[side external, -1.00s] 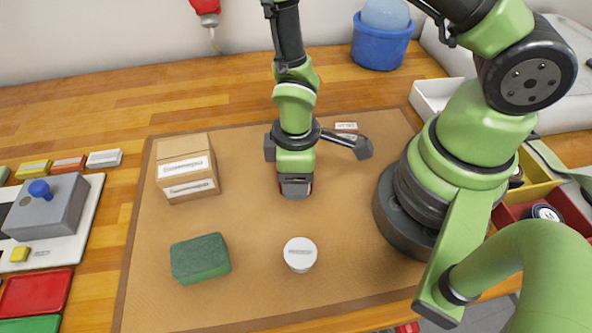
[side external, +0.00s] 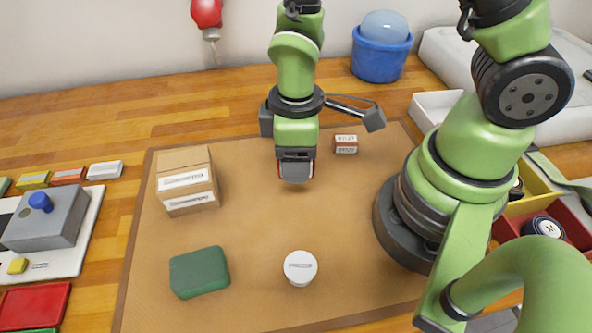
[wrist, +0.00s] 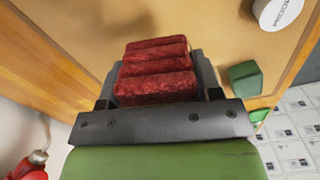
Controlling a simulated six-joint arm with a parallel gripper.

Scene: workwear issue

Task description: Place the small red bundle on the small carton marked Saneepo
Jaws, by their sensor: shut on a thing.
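My gripper (side external: 296,172) is shut on the small red bundle and holds it above the brown mat. The bundle (wrist: 155,72), a stack of dark red rolls, shows between the jaws in the wrist view; in the side view the gripper hides nearly all of it. A small carton (side external: 345,144) with printed labels sits just right of and behind the gripper, apart from it. A larger tan carton (side external: 187,181) with two white labels stands at the left of the mat. The print on both is too small to read surely.
A green bundle (side external: 199,272) and a white round tub (side external: 300,268) are at the front of the brown mat (side external: 250,225). A grey box with a blue knob (side external: 47,219) stands left. A blue bucket (side external: 381,55) is behind. The mat's middle is clear.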

